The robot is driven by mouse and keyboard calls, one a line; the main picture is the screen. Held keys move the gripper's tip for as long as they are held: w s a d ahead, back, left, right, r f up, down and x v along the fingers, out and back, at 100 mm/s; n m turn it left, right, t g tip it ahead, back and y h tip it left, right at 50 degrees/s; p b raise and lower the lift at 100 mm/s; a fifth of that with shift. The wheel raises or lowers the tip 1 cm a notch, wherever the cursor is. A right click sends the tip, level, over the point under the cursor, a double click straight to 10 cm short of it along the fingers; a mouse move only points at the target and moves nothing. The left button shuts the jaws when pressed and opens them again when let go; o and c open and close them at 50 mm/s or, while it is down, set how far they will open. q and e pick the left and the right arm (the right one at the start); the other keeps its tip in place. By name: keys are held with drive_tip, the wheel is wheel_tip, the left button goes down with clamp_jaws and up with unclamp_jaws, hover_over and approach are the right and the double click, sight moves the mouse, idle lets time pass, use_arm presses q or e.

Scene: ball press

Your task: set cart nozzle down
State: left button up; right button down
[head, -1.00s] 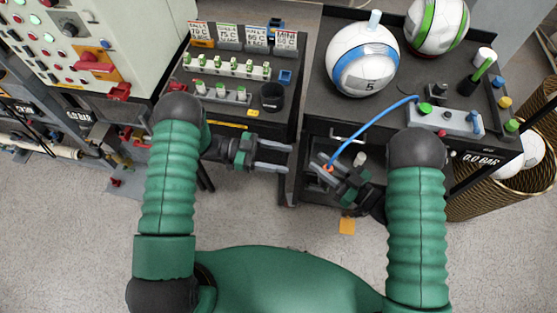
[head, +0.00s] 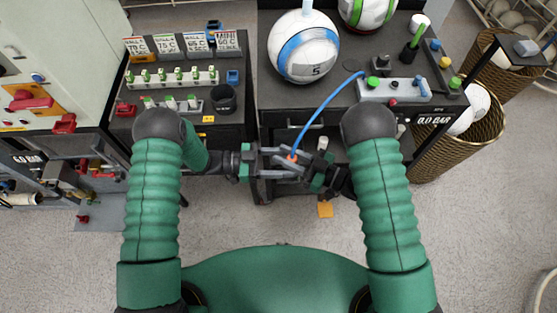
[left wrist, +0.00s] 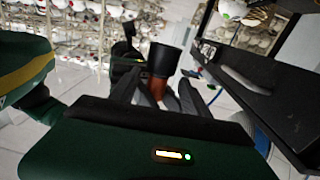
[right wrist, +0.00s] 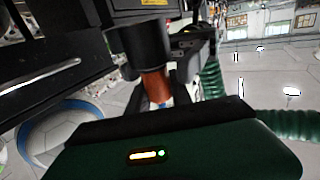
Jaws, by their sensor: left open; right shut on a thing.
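The cart nozzle, with an orange collar (head: 291,159), is on the end of a blue hose (head: 315,119). My right gripper (head: 291,163) is shut on it, in front of the dark cart (head: 273,103). In the right wrist view the nozzle shows as a black cylinder with an orange-brown part (right wrist: 156,84) between the fingers. My left gripper (head: 284,162) is open, its fingers pointing right and reaching the nozzle. In the left wrist view the orange-brown part (left wrist: 157,88) lies between its fingers; contact cannot be told.
A blue-striped ball (head: 304,47) and a hose block (head: 393,89) are on the cart. Floor in front is mostly clear.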

use_arm(q)
drive_tip(key=shift+c, duration=0.3)
clamp_jaws()
use_arm(e)
drive_tip(key=c, duration=1.1)
unclamp_jaws()
